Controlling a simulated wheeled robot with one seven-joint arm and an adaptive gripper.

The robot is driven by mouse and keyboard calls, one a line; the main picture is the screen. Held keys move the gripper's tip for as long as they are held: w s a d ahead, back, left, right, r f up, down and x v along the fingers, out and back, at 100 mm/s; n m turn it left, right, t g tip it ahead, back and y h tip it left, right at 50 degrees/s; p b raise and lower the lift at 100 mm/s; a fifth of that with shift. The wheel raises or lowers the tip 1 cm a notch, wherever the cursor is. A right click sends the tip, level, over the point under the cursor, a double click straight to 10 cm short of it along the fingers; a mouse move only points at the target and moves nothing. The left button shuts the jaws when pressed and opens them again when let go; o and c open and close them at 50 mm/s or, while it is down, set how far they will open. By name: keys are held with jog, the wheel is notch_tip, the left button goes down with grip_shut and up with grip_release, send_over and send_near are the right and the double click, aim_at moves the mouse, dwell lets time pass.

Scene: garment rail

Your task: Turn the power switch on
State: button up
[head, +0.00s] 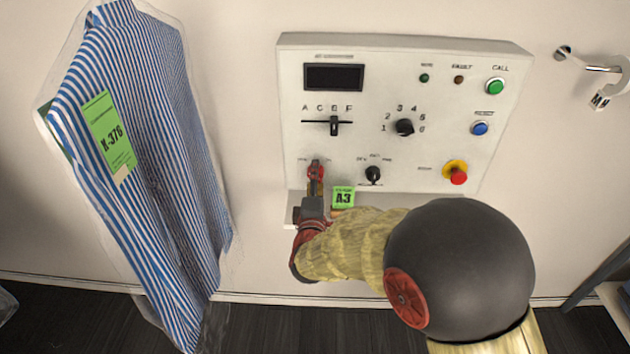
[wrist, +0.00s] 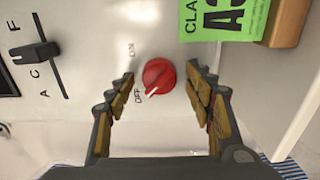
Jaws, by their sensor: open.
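The power switch is a red round knob (wrist: 160,72) on the white control panel, with ON and OFF printed beside it. Its white pointer mark is turned toward OFF. My gripper (wrist: 161,80) is open, with one finger on each side of the knob in the wrist view. A gap shows between each finger and the knob, and I cannot tell how far the fingertips are from the panel face. In the head view my gripper (head: 315,180) is at the lower left of the control panel (head: 290,110) and largely covers the knob.
A green A3 tag (head: 343,197) hangs close to the right of my gripper, by the panel's ledge (head: 292,199). A slider (head: 334,126), dials and a red stop button (head: 458,177) are on the panel. A bagged striped shirt (head: 150,140) hangs at left.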

jog(key=shift+c, duration=0.3)
jog(key=c, duration=1.1)
